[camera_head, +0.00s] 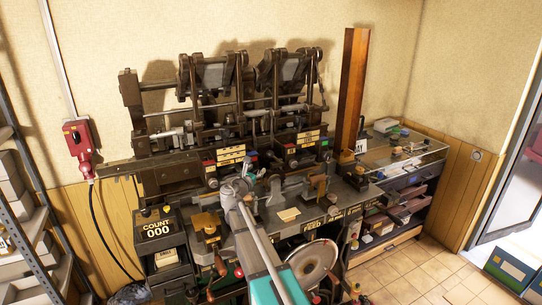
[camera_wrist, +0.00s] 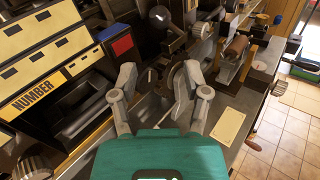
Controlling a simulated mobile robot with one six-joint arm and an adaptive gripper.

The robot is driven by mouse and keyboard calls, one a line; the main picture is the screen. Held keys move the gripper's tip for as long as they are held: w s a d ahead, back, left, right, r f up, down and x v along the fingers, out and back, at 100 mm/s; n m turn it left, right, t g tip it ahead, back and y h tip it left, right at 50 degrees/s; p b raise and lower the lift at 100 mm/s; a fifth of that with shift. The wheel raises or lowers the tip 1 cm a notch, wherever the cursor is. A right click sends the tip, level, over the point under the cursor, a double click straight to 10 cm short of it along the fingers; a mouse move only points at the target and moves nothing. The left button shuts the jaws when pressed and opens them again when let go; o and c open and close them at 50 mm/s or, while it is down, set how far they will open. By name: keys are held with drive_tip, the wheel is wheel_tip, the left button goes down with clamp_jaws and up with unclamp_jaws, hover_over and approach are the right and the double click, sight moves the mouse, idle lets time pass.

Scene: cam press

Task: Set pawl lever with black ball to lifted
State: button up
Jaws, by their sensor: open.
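My gripper (camera_wrist: 158,76) is open, its two grey fingers spread over the machine's bench, with nothing seen held between them. In the head view my gripper (camera_head: 243,186) is over the middle of the press bench. A dark lever with a round black end (camera_wrist: 160,16) stands just beyond the fingertips in the wrist view, apart from them; it looks like the pawl lever with the black ball. A dark ring-shaped part (camera_wrist: 184,76) is by the right finger. In the head view my arm and gripper crowd this spot, and I cannot make out the lever clearly.
A block with yellow NUMBER plates (camera_wrist: 45,65) is left of my gripper. A cream card (camera_wrist: 229,127) lies on the bench to the right, with a brown roller (camera_wrist: 236,47) beyond it. A COUNT box (camera_head: 157,228) stands at the front left. Tall press frames (camera_head: 212,75) rise behind.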

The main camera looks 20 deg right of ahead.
sight(268, 155)
drive_tip(key=x, duration=1.3)
drive_tip(key=shift+w+d, duration=0.2)
drive_tip(key=shift+w, duration=0.1)
drive_tip(key=shift+c, duration=0.2)
clamp_jaws()
drive_tip(key=shift+d, duration=0.15)
drive_tip(key=shift+a+r, duration=0.1)
drive_tip(key=shift+a, duration=0.15)
